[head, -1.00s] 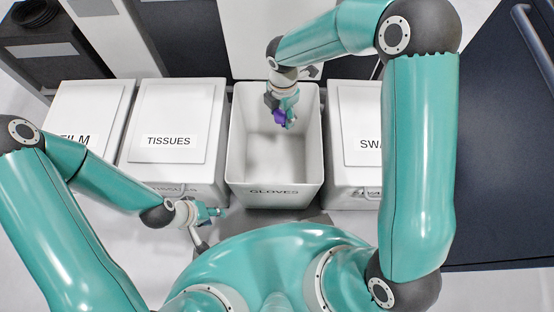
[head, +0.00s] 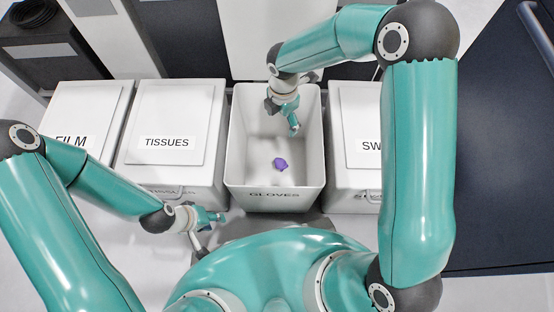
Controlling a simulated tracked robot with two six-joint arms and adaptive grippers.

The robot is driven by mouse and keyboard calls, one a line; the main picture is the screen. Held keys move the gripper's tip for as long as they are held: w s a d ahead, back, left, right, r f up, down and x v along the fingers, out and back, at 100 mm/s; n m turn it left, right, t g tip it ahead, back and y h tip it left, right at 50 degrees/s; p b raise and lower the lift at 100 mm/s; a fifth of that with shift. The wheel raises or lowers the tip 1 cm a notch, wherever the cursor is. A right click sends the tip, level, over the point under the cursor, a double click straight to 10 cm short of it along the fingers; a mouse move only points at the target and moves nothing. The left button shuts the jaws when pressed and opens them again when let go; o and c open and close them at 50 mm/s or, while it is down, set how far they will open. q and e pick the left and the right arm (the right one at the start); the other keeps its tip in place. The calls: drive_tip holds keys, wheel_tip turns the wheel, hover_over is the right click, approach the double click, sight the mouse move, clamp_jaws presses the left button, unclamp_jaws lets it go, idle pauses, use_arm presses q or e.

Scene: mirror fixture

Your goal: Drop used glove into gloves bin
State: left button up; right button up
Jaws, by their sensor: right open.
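The used glove (head: 281,164) is a small crumpled purple thing inside the open white gloves bin (head: 274,196), near its front half. I cannot tell whether it touches the bin floor. The bin has GLOVES written on its front and no lid over it. My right gripper (head: 289,119) is over the bin, behind the glove and apart from it, open and empty. My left gripper (head: 211,219) is in front of the tissues bin, low and away from the glove; whether its fingers are open or shut is unclear.
The lidded tissues bin (head: 171,115) and film bin (head: 85,112) stand to the left. A lidded bin marked SW (head: 357,112) stands to the right, partly behind my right arm. A dark cabinet (head: 500,160) fills the far right.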

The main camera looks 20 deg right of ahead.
drive_tip(key=shift+r, duration=0.15)
wheel_tip(320, 180, up, 12)
drive_tip(key=shift+f, duration=0.2)
idle(0.6)
